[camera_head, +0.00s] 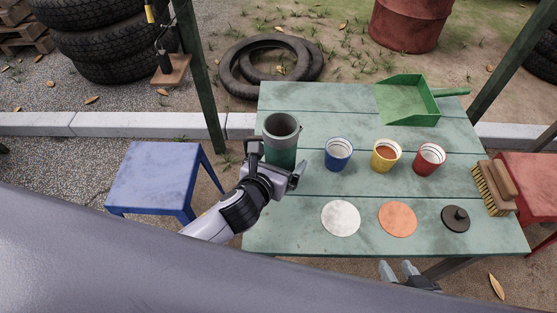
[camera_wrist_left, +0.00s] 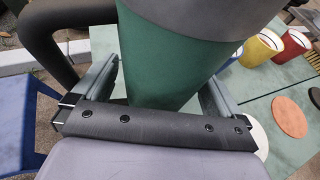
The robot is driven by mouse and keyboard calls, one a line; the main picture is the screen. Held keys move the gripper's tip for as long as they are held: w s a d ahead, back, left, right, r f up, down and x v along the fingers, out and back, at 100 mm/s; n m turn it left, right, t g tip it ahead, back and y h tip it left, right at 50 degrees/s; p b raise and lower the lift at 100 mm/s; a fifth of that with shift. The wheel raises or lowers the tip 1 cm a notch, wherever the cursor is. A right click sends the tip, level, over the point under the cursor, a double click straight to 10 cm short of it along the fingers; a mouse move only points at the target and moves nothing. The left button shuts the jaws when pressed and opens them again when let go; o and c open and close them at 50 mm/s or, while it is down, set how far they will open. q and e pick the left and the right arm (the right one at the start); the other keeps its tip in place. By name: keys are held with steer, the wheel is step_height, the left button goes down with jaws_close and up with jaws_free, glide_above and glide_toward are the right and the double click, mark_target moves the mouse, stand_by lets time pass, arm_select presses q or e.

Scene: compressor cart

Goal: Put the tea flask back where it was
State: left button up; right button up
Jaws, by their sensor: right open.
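The tea flask (camera_head: 281,154) is green with a wide grey open top and stands upright at the left edge of the green table (camera_head: 300,240). My left gripper (camera_head: 277,168) is at its near side. In the left wrist view, the fingers lie against both sides of the flask's green body (camera_wrist_left: 165,65), and a dark handle (camera_wrist_left: 38,40) curves out at the left. Whether the flask's base touches the table is hard to tell. My right gripper (camera_head: 399,270) is open and empty at the table's near edge, low in the head view.
Blue (camera_head: 338,156), yellow (camera_head: 385,157) and red (camera_head: 429,159) cups stand right of the flask. White (camera_head: 341,218) and orange (camera_head: 397,219) discs, a black knobbed lid (camera_head: 456,218), a brush (camera_head: 494,190) and a green dustpan (camera_head: 405,105) lie around. A blue stool (camera_head: 155,175) is left.

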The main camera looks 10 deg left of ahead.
arm_select(q)
steer(key=shift+r, duration=0.2)
steer(key=p+v, duration=0.3)
steer(key=v, duration=0.9)
steer(key=s+f+n, duration=0.1)
steer(key=n, duration=0.5)
steer(key=s+a+f+n+g, duration=0.1)
steer(key=f+n, duration=0.1)
steer(key=n, duration=0.4)
steer(key=s+a+f+n+g, duration=0.1)
steer(key=n, duration=0.5)
steer(key=shift+a+f, duration=0.25)
steer(key=shift+f, duration=0.1)
steer(key=s+a+f+n+g, duration=0.1)
steer(key=s+a+f+n, duration=0.2)
steer(key=n, duration=1.5)
steer(key=shift+s+a, duration=0.4)
steer(key=shift+a, duration=0.25)
